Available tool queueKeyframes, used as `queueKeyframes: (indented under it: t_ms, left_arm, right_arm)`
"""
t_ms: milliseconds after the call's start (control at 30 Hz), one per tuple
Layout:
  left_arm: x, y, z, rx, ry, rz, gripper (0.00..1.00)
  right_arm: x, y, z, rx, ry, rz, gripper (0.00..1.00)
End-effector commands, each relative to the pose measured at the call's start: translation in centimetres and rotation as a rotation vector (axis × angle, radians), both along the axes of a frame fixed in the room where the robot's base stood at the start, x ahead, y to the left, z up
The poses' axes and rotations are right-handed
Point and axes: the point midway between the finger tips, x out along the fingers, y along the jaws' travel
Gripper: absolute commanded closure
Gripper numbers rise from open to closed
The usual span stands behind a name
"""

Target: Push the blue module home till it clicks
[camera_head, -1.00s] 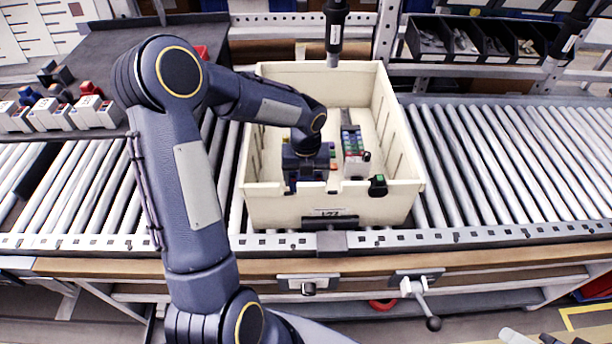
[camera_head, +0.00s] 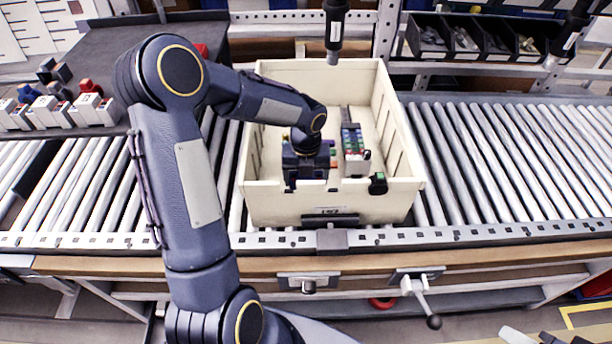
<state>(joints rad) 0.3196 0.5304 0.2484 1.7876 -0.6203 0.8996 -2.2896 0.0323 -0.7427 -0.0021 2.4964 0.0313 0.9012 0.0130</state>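My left gripper (camera_head: 306,168) points down inside the crate, just left of the row of modules (camera_head: 352,150). Its fingertips are hidden behind the hand and the crate wall, so I cannot tell whether it is open or what it touches. Small green and red parts show beside the hand.
The crate stands on a roller conveyor (camera_head: 510,160), with clear rollers to its right. A dark screwdriver (camera_head: 335,30) hangs above the crate's far wall. White modules with blue and red parts (camera_head: 60,108) stand on the left bench. Black bins (camera_head: 475,40) sit at the back right.

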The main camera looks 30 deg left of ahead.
Motion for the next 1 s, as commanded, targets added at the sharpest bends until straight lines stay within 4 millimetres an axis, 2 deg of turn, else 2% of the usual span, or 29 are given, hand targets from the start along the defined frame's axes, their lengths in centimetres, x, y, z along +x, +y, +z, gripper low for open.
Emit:
queueKeyframes:
  t_ms: [867,900,1000]
  left_arm:
    - [0.05,0.04,-0.41,0.000,-0.002,0.001,0.49]
    - [0.05,0.04,-0.41,0.000,-0.002,0.001,0.17]
    - [0.04,0.03,-0.42,0.001,-0.002,0.001,0.04]
  right_arm:
    - [0.00,0.00,0.06,0.000,0.000,0.000,0.64]
    - [0.00,0.00,0.06,0.000,0.000,0.000,0.64]
    - [0.00,0.00,0.06,0.000,0.000,0.000,0.64]
